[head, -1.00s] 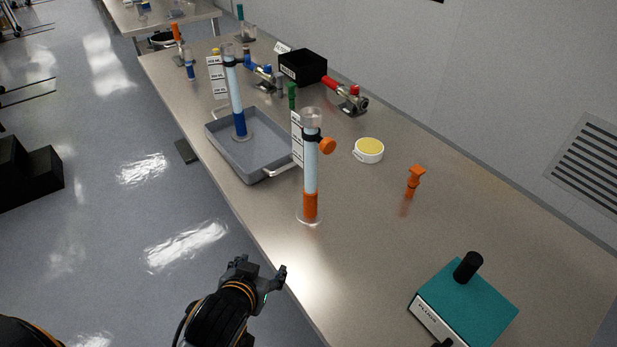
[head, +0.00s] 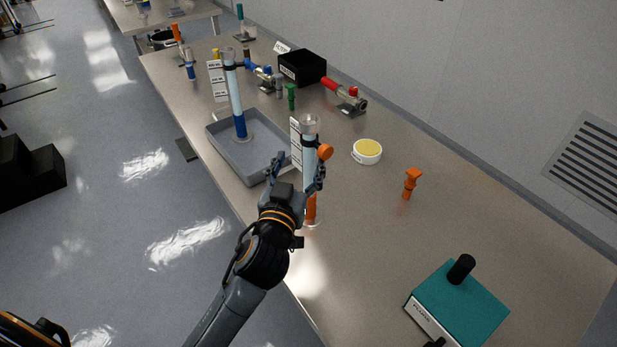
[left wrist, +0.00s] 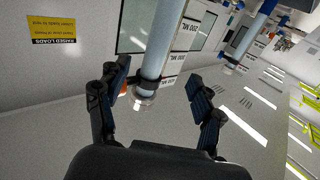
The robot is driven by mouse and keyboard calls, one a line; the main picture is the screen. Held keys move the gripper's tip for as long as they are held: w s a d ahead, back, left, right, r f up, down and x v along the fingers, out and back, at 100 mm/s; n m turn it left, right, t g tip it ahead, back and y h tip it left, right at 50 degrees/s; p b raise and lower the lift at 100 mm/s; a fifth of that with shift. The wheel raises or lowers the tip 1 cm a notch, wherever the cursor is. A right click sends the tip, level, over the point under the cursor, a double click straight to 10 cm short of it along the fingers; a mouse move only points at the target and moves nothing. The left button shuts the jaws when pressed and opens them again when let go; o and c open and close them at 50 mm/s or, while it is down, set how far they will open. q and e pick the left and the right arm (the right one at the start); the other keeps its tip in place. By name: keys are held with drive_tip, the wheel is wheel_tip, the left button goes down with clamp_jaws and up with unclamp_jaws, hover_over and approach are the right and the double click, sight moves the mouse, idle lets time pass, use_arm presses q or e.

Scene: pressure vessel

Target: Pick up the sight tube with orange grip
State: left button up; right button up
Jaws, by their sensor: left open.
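The sight tube with the orange grip (head: 310,135) stands upright near the table's left edge. In the left wrist view the tube (left wrist: 160,40) appears tilted between the open fingers (left wrist: 158,80), closer to the left finger. I cannot tell whether a finger touches it. My right gripper is out of view.
A grey tray (head: 222,145) holding a blue-liquid tube (head: 235,95) stands just behind. A white-and-yellow round dish (head: 367,151), an orange fitting (head: 412,182) and a teal box (head: 458,305) lie to the right. The table's front middle is clear.

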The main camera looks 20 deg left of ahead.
sight(304, 154)
use_arm(q)
drive_tip(key=shift+w+p, duration=0.4)
drive_tip(key=shift+w, duration=0.2)
drive_tip(key=w+p, duration=0.1)
drive_tip(key=w, duration=0.2)
drive_tip(key=shift+w+a+f, duration=0.1)
drive_tip(key=shift+w+f, duration=0.05)
drive_tip(key=shift+w, duration=0.05)
drive_tip(key=shift+w+f+p, duration=0.15)
drive_tip(key=shift+w+p, duration=0.15)
drive_tip(key=shift+w, duration=0.1)
drive_tip(key=shift+s, duration=0.1)
drive_tip(key=shift+c, duration=1.3)
clamp_jaws()
